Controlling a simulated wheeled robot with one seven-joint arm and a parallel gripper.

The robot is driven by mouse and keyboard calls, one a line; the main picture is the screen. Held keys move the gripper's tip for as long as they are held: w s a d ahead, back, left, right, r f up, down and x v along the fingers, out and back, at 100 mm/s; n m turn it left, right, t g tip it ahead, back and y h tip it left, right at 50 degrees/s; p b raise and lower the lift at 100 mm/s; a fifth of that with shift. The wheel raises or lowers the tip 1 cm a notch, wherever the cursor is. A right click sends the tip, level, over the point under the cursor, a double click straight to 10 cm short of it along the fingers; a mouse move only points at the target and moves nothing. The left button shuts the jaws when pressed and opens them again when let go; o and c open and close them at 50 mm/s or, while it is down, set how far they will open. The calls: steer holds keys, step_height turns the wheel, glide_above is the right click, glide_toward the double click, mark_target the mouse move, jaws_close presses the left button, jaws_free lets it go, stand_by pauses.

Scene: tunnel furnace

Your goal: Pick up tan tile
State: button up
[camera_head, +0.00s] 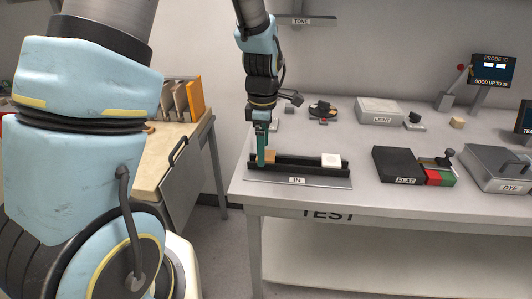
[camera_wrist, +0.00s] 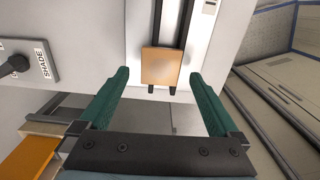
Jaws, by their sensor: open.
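The tan tile (camera_wrist: 161,66) lies across the two dark rails of the IN rack, at the rack's end, in the wrist view. In the head view the tan tile (camera_head: 270,156) shows at the left end of the IN rack (camera_head: 310,170), partly hidden by my gripper (camera_head: 262,158). In the wrist view my gripper (camera_wrist: 158,98) is open, with its two green fingers wide apart. The tile appears between and beyond the fingertips, and nothing is held. I cannot tell whether a finger touches it.
A white tile (camera_head: 331,160) sits at the right end of the rack. A black FLAT box (camera_head: 398,164) and a grey DYE box (camera_head: 500,168) stand further right on the table (camera_head: 385,207). A LIGHT box (camera_head: 380,110) is behind. A tan bench (camera_head: 150,160) is at left.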

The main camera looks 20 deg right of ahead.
steer(key=shift+f, duration=0.3)
steer(key=shift+c, duration=0.4)
steer(key=c, duration=1.4)
